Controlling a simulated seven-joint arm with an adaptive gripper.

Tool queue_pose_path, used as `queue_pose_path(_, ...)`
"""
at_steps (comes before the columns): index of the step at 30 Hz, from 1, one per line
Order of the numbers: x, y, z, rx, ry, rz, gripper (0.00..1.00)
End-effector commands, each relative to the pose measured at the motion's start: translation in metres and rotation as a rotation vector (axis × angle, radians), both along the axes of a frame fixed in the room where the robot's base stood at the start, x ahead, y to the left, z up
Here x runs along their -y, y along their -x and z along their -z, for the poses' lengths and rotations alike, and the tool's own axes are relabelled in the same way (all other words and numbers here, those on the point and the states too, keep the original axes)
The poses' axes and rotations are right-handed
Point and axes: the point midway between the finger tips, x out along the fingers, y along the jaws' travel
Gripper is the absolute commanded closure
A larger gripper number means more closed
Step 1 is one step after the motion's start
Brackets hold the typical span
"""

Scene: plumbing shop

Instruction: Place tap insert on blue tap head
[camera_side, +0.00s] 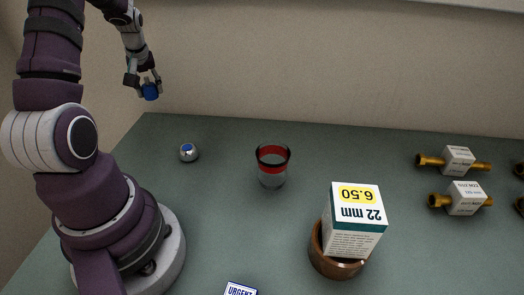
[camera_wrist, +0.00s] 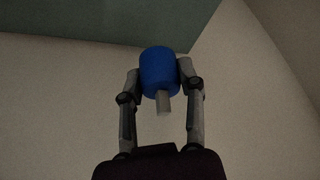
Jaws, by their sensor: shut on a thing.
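My gripper (camera_side: 149,84) is high above the back left of the table, shut on a blue tap insert (camera_side: 150,92). In the wrist view the insert (camera_wrist: 159,72) is a blue cylinder with a grey stem (camera_wrist: 163,103), held between the two fingers of my gripper (camera_wrist: 160,78). A silver ball-shaped tap head with a blue top (camera_side: 188,152) stands on the table at the left, below and to the right of my gripper. The insert is well apart from it.
A glass with a red band (camera_side: 272,167) stands right of the tap head. A brown bowl (camera_side: 335,265) holds a "22 mm" box (camera_side: 354,220). Boxed brass fittings (camera_side: 458,160) lie at the right. An "URGENT" card (camera_side: 240,289) is at the front edge.

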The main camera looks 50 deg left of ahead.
Motion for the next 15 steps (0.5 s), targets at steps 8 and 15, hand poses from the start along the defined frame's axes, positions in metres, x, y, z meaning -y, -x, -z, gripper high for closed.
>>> queue_pose_path(8, 0.063, -0.004, -0.002, 0.006, 0.000, 0.705, 0.99)
queue_pose_path(15, 0.130, -0.011, -0.011, 0.005, -0.002, 1.369, 0.99)
